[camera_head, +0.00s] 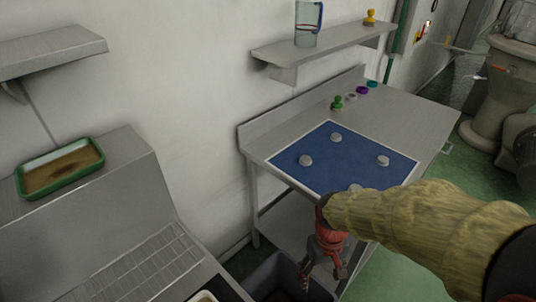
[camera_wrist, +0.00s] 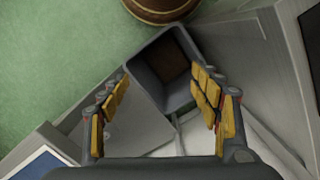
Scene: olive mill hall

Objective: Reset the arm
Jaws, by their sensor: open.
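My gripper (camera_head: 323,278) hangs at the end of my arm, in front of the steel table and pointing down. In the wrist view my gripper (camera_wrist: 160,105) is open, with yellow-padded fingers set wide apart and nothing between them. A grey bin (camera_head: 262,279) stands on the floor below and beside it. The bin (camera_wrist: 150,62) also shows in the wrist view beyond the fingertips, with something brown inside. My arm, in a tan sleeve, covers the table's front right corner.
The steel table (camera_head: 425,115) bears a blue mat (camera_head: 340,160) with several round grey pieces. A green stamp-like piece (camera_head: 337,103) and small coloured rings stand behind. The wall shelf (camera_head: 340,38) holds a glass jug (camera_head: 307,25) and a yellow piece (camera_head: 369,18). A green tray (camera_head: 22,188) sits left.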

